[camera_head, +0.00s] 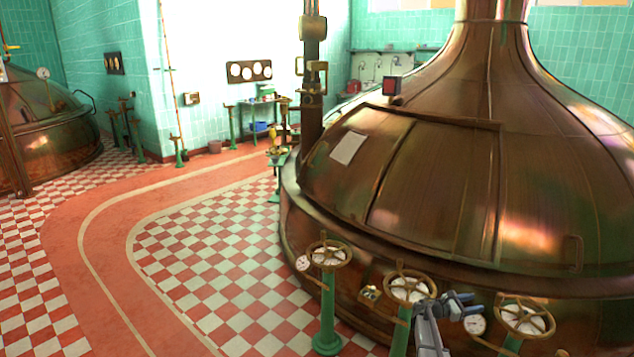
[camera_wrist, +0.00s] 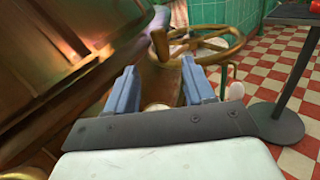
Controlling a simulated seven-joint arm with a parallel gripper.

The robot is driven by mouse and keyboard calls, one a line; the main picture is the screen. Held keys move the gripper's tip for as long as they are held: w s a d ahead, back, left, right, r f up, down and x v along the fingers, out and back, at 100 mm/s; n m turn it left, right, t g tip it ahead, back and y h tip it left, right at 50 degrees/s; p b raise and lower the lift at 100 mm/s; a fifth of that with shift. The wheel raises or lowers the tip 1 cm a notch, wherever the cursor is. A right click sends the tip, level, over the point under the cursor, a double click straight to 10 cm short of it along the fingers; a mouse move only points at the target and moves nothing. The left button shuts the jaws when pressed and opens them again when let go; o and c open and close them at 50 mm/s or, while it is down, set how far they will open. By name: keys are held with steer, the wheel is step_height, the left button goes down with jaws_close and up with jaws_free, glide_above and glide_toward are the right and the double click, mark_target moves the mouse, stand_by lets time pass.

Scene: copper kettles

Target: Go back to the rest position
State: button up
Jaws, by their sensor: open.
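My gripper (camera_head: 462,306) is in front of the large copper kettle (camera_head: 450,170), low at the right, between two brass handwheels. In the wrist view its two blue fingers (camera_wrist: 160,92) stand apart with nothing between them. A brass handwheel (camera_wrist: 205,42) lies just beyond the fingertips in that view. In the head view one handwheel (camera_head: 409,287) is left of the gripper and another (camera_head: 525,317) is right of it. I cannot tell whether the fingers touch anything.
A third handwheel (camera_head: 328,253) stands on a green post further left. A pressure gauge (camera_head: 474,324) sits close below the gripper. A dark table on a round-based post (camera_wrist: 275,122) is at the right in the wrist view. The checkered floor (camera_head: 215,255) at the left is clear.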

steer(key=s+a+f+m+g+y, duration=0.2)
steer(key=s+a+f+m+y, duration=0.4)
steer(key=s+a+f+m, duration=0.3)
steer(key=s+a+f+m+g+y, duration=0.2)
steer(key=s+a+f+m+y, duration=0.45)
steer(key=s+m, duration=0.35)
steer(key=s+a+f+m+g+y, duration=0.1)
steer(key=s+a+f+y, duration=0.2)
steer(key=s+a, duration=0.8)
steer(key=s+a+f+y, duration=0.3)
steer(key=s+a+f, duration=0.1)
steer(key=s+a, duration=0.7)
steer(key=s+a+n+g, duration=0.1)
steer(key=s+a, duration=0.4)
steer(key=s, duration=0.3)
steer(key=s+a+f+n+g, duration=0.1)
steer(key=s+a+g, duration=0.1)
steer(key=s+a, duration=0.3)
steer(key=s, duration=0.4)
steer(key=shift+a+f, duration=0.15)
steer(key=shift+f, duration=0.1)
